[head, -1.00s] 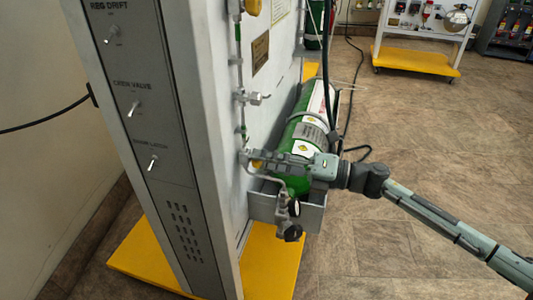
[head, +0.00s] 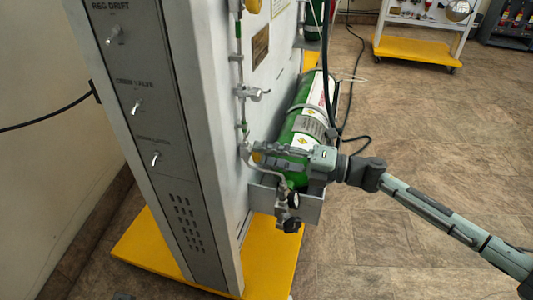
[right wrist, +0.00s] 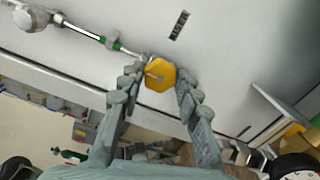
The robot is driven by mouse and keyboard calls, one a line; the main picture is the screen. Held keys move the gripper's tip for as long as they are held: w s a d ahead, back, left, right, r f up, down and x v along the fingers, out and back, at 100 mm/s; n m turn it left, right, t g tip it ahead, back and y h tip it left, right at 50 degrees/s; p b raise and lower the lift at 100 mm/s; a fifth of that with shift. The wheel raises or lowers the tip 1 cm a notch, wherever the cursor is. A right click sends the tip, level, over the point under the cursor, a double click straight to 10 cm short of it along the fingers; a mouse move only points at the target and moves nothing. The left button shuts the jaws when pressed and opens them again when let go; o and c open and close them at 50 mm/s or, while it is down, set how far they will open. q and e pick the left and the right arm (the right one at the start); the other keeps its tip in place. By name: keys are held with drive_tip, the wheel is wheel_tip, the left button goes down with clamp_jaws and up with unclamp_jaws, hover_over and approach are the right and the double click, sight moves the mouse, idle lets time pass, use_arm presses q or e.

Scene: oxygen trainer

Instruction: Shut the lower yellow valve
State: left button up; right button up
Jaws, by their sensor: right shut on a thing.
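The lower yellow valve (right wrist: 158,74) is a yellow, many-sided knob on the panel's pale face. In the right wrist view it sits between the two fingers of my right gripper (right wrist: 157,80), which touch its sides. In the head view my right gripper (head: 262,152) reaches in from the right to the panel's side, low on the pipe line. There only a small yellow bit of the valve (head: 256,157) shows, as the fingers hide most of it.
A green cylinder (head: 302,118) lies in a grey bracket behind and below my right gripper. A bent pipe with dark gauges (head: 291,200) hangs just below it. Another yellow valve (head: 252,6) is higher up. The trainer stands on a yellow base (head: 268,270).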

drive_tip(key=o, duration=1.2)
drive_tip(key=shift+c, duration=0.2)
